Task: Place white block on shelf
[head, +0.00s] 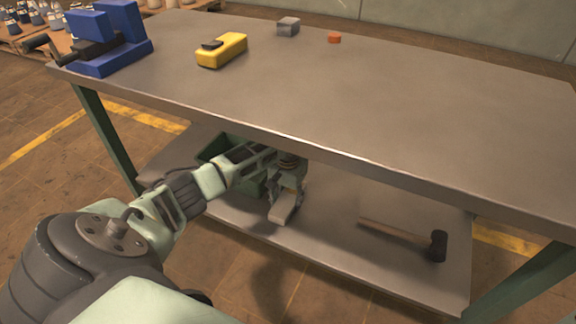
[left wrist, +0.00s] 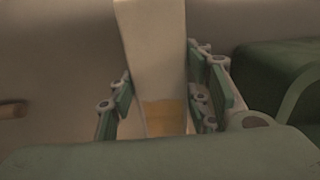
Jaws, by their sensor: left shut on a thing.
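The white block (head: 283,208) is in my left gripper (head: 286,192), under the tabletop and over the lower shelf (head: 330,243) of the workbench. In the left wrist view the white block (left wrist: 153,45) stands between the two green-padded fingers of the left gripper (left wrist: 163,100), which are shut on it. I cannot tell whether the block touches the shelf. My right gripper is not in view.
A hammer (head: 410,238) lies on the shelf to the right. A green crate (left wrist: 275,85) is close beside the gripper. The tabletop (head: 400,110) above holds a blue vise (head: 105,40), a yellow tool (head: 222,50), a grey block (head: 288,26) and an orange piece (head: 334,37).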

